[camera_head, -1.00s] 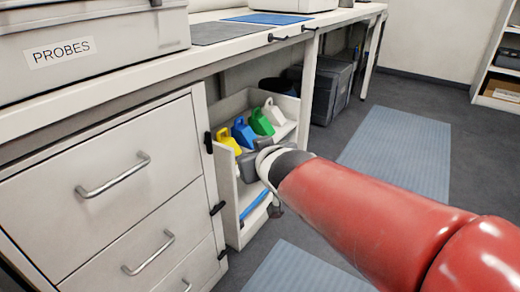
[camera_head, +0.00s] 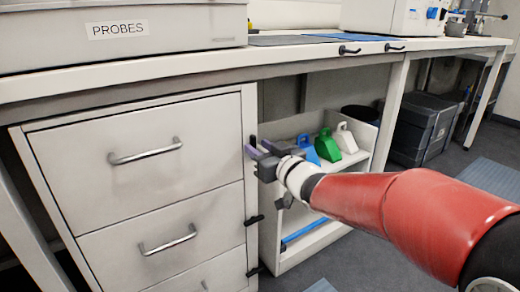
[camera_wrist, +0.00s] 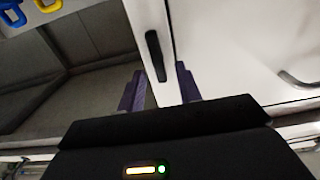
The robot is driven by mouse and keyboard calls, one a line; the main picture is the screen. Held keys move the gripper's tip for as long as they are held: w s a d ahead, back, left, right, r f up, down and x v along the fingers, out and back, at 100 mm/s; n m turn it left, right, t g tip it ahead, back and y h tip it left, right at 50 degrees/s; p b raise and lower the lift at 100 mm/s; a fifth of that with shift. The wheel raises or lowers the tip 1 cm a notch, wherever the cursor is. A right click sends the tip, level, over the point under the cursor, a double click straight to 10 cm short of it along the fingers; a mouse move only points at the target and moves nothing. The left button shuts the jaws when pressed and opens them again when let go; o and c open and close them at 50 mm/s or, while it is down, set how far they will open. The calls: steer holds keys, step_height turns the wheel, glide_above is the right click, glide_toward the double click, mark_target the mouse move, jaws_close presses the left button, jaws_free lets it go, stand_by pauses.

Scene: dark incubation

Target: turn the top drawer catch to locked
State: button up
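The top drawer catch (camera_head: 253,141) is a small black lever on the narrow post right of the top drawer (camera_head: 140,150). In the head view it looks upright and is partly hidden by my gripper (camera_head: 262,150). In the wrist view the catch (camera_wrist: 155,55) shows whole as a long black bar, slightly tilted. My gripper (camera_wrist: 159,90) is open, with one purple-padded finger on each side of the catch's line. The catch appears just beyond the fingertips; I cannot tell whether they touch it. Nothing is held.
Two lower catches (camera_head: 254,220) (camera_head: 254,271) on the same post lie roughly sideways. The top drawer's metal handle (camera_head: 145,152) is to the left. An open shelf to the right holds blue, green (camera_head: 327,146) and white scoops. The bench top (camera_head: 210,62) overhangs above.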

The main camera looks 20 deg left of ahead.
steer(key=shift+w+a, duration=0.4)
steer(key=shift+a, duration=0.05)
steer(key=shift+c, duration=0.2)
jaws_close()
